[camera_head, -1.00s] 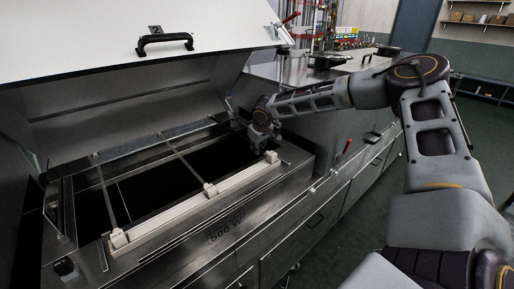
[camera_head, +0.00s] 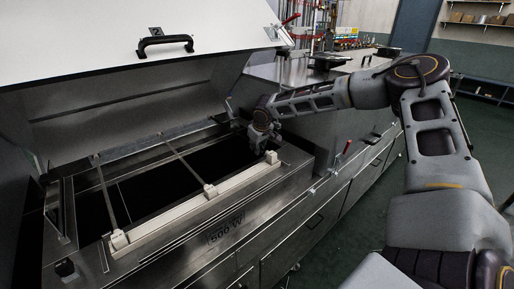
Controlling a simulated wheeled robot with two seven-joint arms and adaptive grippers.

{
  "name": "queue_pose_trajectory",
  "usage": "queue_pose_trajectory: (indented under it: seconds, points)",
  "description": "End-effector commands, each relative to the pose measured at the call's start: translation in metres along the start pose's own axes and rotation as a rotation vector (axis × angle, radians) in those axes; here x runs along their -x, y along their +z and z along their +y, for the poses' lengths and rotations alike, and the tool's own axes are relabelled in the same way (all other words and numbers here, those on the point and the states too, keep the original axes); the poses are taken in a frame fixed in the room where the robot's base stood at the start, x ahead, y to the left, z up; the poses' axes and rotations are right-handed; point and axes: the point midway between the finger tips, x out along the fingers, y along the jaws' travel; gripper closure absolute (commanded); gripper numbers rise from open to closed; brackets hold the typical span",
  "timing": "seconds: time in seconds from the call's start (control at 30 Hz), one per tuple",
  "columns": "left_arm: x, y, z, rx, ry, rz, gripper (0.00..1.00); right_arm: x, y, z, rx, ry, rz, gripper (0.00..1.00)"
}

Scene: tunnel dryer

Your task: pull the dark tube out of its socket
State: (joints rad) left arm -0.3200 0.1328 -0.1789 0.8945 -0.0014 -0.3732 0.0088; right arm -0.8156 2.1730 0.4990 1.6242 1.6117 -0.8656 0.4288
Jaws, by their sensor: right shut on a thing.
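My right gripper (camera_head: 262,144) reaches in from the right. It is at the far right corner of the open dryer chamber, just above the last pale socket (camera_head: 271,157) on the cream rail (camera_head: 240,180). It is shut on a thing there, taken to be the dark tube. The tube is mostly hidden by the fingers and the dark chamber, so its seating cannot be told. Two thin grey tubes cross the chamber from the near socket (camera_head: 118,239) and the middle socket (camera_head: 210,191) to the back edge. My left gripper is not in view.
The white lid (camera_head: 100,30) with its black handle (camera_head: 165,43) stands open above the chamber. The steel front rim (camera_head: 225,210) runs below the rail. A red-handled lever (camera_head: 346,147) stands right of the chamber. The floor at right is clear.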

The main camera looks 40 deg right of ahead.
Motion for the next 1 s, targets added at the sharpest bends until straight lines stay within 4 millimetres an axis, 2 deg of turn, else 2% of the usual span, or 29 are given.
queue_pose_trajectory:
  seconds: [0.63,1.0]
  points:
    - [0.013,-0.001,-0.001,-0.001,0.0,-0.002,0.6,0.015,-0.007,0.003,0.0,0.0,0.001,1.0]
    - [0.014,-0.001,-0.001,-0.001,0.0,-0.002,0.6,0.017,-0.007,0.004,0.0,0.0,0.001,1.0]
